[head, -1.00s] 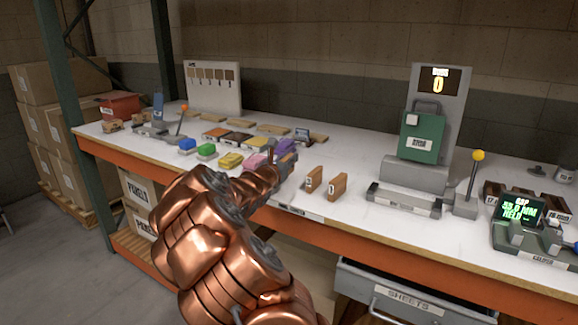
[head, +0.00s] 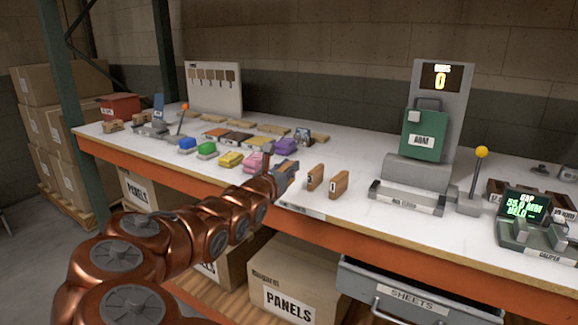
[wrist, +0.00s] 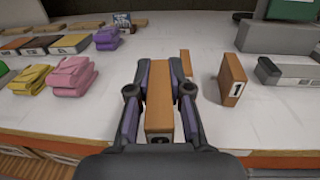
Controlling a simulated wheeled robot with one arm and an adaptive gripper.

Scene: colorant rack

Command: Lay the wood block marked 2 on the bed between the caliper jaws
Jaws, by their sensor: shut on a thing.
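My gripper (wrist: 159,90) is shut on a wood block (wrist: 158,105), with a finger on each long side. The mark on the block's near end is too small and shaded to read. In the head view my gripper (head: 283,170) is at the front edge of the bench, left of two standing wood blocks. The right one (head: 338,184) is marked 1, also seen in the wrist view (wrist: 233,78); the mark on the left one (head: 315,178) is unclear. The caliper (head: 535,235) is at the far right, its two jaws apart, with a lit green display.
A grey fixture with a green box (head: 424,135) and a yellow-knobbed lever (head: 481,153) stand between the blocks and the caliper. Coloured cloth stacks, including a pink one (head: 253,163) and a purple one (head: 286,147), lie left of and behind my gripper. Bare bench top lies before the fixture.

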